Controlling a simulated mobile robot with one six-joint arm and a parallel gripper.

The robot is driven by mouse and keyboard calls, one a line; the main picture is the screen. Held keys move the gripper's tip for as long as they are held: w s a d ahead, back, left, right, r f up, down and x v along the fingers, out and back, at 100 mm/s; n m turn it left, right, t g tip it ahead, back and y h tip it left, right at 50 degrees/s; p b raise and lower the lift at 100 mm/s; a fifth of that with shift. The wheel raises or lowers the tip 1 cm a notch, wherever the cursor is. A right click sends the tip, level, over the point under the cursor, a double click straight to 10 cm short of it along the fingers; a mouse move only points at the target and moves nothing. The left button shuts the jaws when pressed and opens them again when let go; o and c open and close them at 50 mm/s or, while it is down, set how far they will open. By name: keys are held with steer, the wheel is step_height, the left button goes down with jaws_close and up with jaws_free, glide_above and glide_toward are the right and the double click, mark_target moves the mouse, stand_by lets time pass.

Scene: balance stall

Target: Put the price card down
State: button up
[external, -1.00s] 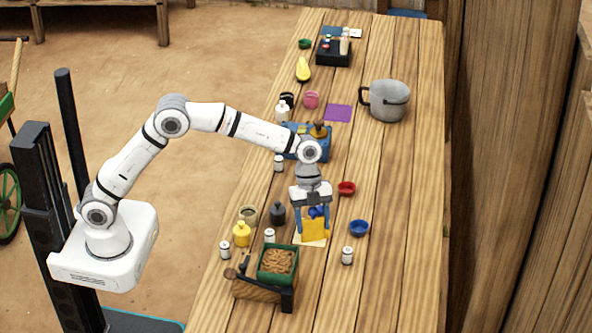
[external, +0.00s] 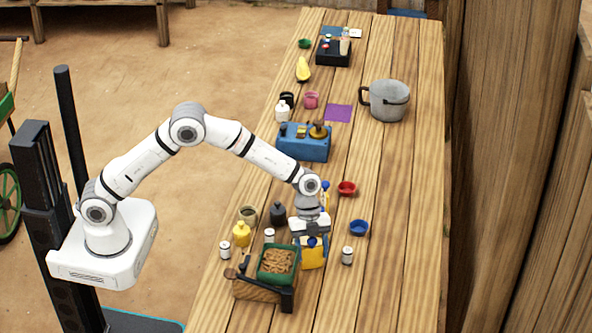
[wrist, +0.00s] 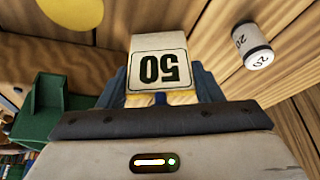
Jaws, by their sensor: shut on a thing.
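My gripper (external: 313,243) points down over the near part of the table and is shut on the price card. In the external view, the card (external: 313,258) shows as a yellow panel below the fingers, right of the green tray. In the wrist view, the price card (wrist: 157,70) has a white face with a black "50", upside down, between my blue fingers. It looks roughly upright. Whether its lower edge touches the table is hidden.
Close by are the green tray (external: 293,265) of brown pieces, a white "20" weight (external: 347,256), a blue bowl (external: 358,228), a dark bottle (external: 278,213) and a yellow bottle (external: 241,234). The blue scale (external: 303,150) stands farther back.

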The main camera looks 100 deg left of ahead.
steer(key=shift+f, duration=0.15)
steer(key=o, duration=0.7)
steer(key=shift+c, duration=0.2)
